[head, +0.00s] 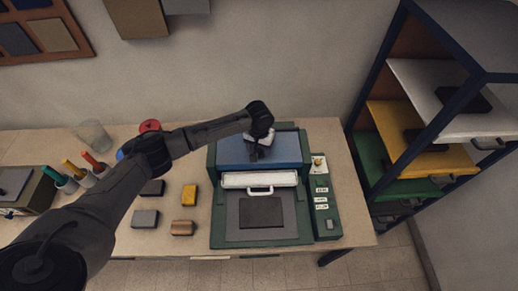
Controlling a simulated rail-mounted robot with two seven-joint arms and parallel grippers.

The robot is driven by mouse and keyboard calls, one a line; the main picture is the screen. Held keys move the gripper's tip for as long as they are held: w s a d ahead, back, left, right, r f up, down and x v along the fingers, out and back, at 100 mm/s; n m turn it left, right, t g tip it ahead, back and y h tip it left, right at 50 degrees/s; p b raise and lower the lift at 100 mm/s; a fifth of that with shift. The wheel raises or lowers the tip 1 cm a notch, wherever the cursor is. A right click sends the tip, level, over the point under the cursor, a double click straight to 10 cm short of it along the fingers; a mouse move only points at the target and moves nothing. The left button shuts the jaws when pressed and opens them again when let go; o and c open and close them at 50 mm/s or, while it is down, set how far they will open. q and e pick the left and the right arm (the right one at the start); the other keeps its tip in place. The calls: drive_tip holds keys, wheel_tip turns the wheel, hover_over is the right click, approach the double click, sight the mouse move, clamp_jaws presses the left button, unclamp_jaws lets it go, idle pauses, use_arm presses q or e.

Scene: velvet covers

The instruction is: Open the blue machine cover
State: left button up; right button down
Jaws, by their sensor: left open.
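The blue machine cover (285,148) is a flat blue panel across the back of a green machine (217,225) on the table. A white bar (240,180) with a white loop handle (260,191) runs along its front side. My left gripper (255,153) is open above the cover, near its middle. Its fingers hide part of the cover, and I cannot tell whether they touch it. My right gripper is not in view.
A dark pad (261,212) lies on the machine's front bed. Several small blocks, including a yellow one (189,195), lie left of the machine. A shelf rack (430,75) stands at right. Pen cups (88,178) stand at left, partly near my left arm.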

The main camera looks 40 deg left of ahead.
use_arm(q)
drive_tip(key=shift+f, duration=0.85)
clamp_jaws()
